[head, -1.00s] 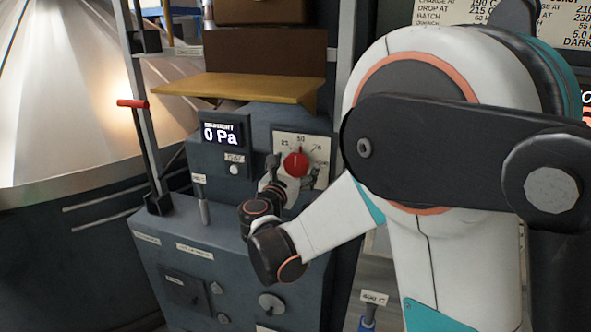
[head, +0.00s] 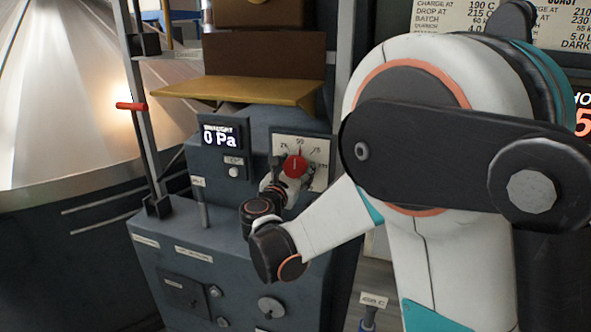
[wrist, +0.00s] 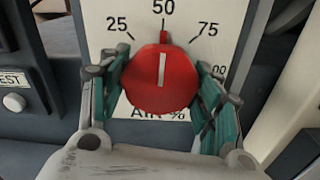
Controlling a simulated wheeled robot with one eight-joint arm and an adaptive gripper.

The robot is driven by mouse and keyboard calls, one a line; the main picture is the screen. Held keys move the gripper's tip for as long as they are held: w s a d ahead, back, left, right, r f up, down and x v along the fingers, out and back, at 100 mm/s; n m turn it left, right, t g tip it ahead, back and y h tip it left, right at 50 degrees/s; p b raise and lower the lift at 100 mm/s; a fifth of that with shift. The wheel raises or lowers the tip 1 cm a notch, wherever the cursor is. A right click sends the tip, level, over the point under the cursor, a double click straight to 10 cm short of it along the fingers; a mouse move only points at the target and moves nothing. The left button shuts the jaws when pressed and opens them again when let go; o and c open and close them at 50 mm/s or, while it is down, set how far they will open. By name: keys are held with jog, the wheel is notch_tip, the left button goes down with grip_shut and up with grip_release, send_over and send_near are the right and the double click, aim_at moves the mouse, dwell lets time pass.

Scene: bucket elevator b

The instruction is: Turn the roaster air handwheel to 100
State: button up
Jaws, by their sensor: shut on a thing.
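The red air handwheel (wrist: 160,80) sits on a white dial plate (head: 316,151) marked 25, 50, 75 and, partly hidden, 100, with an "AIR %" label below. Its pointer stands at about 50 in the wrist view, and the white line on its face is nearly upright. The red wheel also shows in the head view (head: 295,164). My gripper (wrist: 163,85) is shut on the wheel, with one teal-padded finger on its left side and one on its right. The fingers cover part of the plate's lower half.
A small lever (head: 202,202) stands on the grey console. A yellow shelf (head: 245,91) juts out above. A post with a red handle (head: 131,106) stands at the left.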

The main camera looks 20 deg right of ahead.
jog(key=m, duration=0.8)
jog(key=shift+m, duration=0.3)
jog(key=m, duration=0.4)
jog(key=shift+m, duration=2.6)
jog(key=o, duration=1.1)
jog(key=shift+c, duration=0.2)
